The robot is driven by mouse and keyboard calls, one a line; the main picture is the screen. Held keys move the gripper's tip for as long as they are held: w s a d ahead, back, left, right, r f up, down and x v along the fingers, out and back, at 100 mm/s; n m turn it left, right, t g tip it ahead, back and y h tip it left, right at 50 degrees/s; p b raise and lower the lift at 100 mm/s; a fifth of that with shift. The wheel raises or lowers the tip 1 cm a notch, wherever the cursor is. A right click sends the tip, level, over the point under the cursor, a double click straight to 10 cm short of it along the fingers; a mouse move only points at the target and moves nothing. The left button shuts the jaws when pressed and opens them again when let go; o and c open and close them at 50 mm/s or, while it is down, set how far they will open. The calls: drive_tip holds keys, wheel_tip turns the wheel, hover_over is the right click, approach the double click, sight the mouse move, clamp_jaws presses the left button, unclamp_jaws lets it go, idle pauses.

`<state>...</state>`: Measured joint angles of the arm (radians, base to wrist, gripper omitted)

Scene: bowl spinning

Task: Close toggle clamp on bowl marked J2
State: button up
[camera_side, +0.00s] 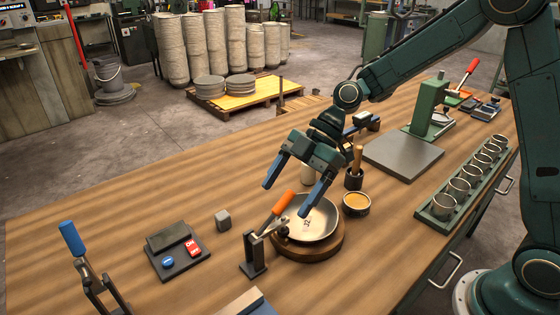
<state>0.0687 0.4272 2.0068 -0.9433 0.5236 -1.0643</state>
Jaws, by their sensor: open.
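The metal bowl (318,217) marked J2 sits on a round wooden base (312,250) near the middle of the bench. A toggle clamp (256,252) with an orange handle (284,203) stands at the bowl's left side. The handle is tilted up to the right, and the clamp's arm reaches toward the bowl rim. Whether its tip touches the rim is too small to tell. My gripper (290,193) is open and empty, with its two blue fingers pointing down to the left. In the picture the fingers straddle the orange handle's upper end; the depth between them is unclear.
A second clamp with a blue handle (72,238) stands front left. A small dish (356,204) and brush pot (354,179) stand close behind right. Cups fill a green rack (440,216).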

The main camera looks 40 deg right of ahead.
drive_tip(key=shift+v, duration=2.7)
drive_tip(key=shift+r, duration=0.1)
drive_tip(key=s+d+r+m+t+h, duration=0.2)
drive_tip(key=s+d+m, duration=0.4)
drive_tip(key=s+m, duration=0.3)
drive_tip(key=s+d+r+m+t+h, duration=0.3)
drive_tip(key=s+d+m+h, duration=0.3)
drive_tip(key=s+m, duration=0.3)
drive_tip(key=s+r+h, duration=0.1)
drive_tip(key=s, duration=0.2)
drive_tip(key=shift+d+r+t, duration=0.25)
drive_tip(key=shift+d+t, duration=0.05)
